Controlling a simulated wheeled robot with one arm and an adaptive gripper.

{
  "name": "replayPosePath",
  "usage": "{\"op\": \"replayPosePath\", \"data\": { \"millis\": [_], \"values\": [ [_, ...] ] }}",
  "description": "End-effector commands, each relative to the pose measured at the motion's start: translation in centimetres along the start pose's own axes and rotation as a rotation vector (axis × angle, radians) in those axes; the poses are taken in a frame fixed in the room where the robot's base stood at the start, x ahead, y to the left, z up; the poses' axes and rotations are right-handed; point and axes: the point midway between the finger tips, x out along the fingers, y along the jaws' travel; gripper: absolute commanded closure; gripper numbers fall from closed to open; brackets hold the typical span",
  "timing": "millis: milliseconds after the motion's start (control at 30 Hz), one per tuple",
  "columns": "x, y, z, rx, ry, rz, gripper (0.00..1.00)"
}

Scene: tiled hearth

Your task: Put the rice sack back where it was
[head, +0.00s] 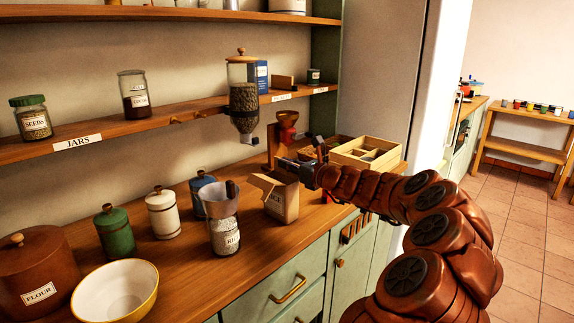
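A tan paper sack (284,201) with an open, folded-out top and a small label is near the counter's front edge, right of a clear container. The label is too small to read; I take it for the rice sack. It looks upright or slightly tilted, and I cannot tell if its base touches the counter. My gripper (288,168) is at the sack's upper right edge, reached from the right. Its fingers are small and partly hidden, so I cannot tell whether they grip the sack. The clear container (224,234) labelled RICE holds white grains.
Green (115,235), white (163,214) and blue (203,194) canisters stand left of the container. A bowl (115,292) and flour bin (38,276) are at front left. A wooden divided box (366,153) stands beyond my gripper. A dispenser (243,97) hangs above the counter.

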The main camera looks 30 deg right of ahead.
Motion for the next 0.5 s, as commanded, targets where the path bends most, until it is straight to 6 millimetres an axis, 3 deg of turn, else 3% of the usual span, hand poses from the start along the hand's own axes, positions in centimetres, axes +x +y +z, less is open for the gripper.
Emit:
{"op": "replayPosePath", "data": {
  "millis": [233,500],
  "values": [
    [0.0,-0.01,-0.17,0.0,-0.001,0.0,1.0],
    [-0.01,-0.02,-0.19,0.0,-0.001,0.0,0.69]
  ]
}}
